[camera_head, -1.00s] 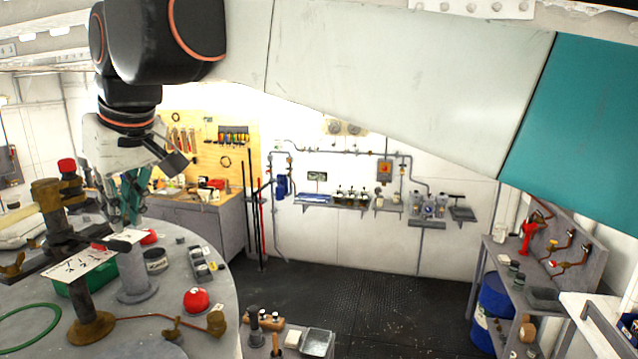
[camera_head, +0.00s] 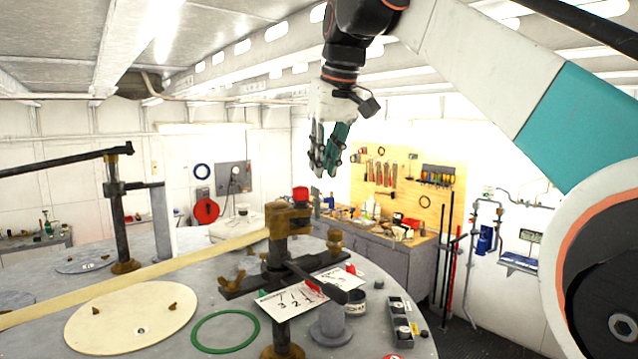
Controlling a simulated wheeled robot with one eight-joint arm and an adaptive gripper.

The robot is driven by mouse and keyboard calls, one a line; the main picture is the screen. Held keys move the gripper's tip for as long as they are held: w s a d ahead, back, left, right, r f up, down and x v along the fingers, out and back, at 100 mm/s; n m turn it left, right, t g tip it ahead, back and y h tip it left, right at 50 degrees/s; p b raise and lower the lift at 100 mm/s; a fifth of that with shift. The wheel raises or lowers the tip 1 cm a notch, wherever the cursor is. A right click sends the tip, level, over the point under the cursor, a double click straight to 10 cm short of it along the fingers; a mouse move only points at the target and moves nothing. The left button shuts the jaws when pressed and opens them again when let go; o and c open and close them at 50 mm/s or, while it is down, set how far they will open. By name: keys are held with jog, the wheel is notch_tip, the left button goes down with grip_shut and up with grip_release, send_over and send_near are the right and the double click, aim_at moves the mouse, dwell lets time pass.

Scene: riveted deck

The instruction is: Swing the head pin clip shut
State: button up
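A dark post with a brass head block (camera_head: 290,218) stands on the round grey table, and a long pale wooden beam (camera_head: 150,275) runs from it to the left. Brass fittings sit around the head, but I cannot make out which is the head pin clip or whether it is open. A red knob (camera_head: 300,194) shows at the head's top. My gripper (camera_head: 325,172) hangs in the air above and behind the head, fingers pointing down, apart from it. Nothing shows between its teal fingers, and their gap is unclear.
A second post (camera_head: 118,215) with a dark bar stands at left.

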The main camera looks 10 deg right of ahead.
aim_at(318, 189)
jog(key=x, duration=0.4)
jog(key=shift+w, duration=0.25)
jog(key=shift+f+p, duration=0.3)
jog(key=shift+f, duration=0.2)
jog(key=shift+w+a+f, duration=0.1)
jog(key=shift+w+f, duration=0.1)
jog(key=shift+f, duration=0.1)
jog(key=shift+s, duration=0.1)
grip_shut()
jog(key=shift+m+h, duration=0.3)
jog(key=shift+m, duration=0.5)
grip_release()
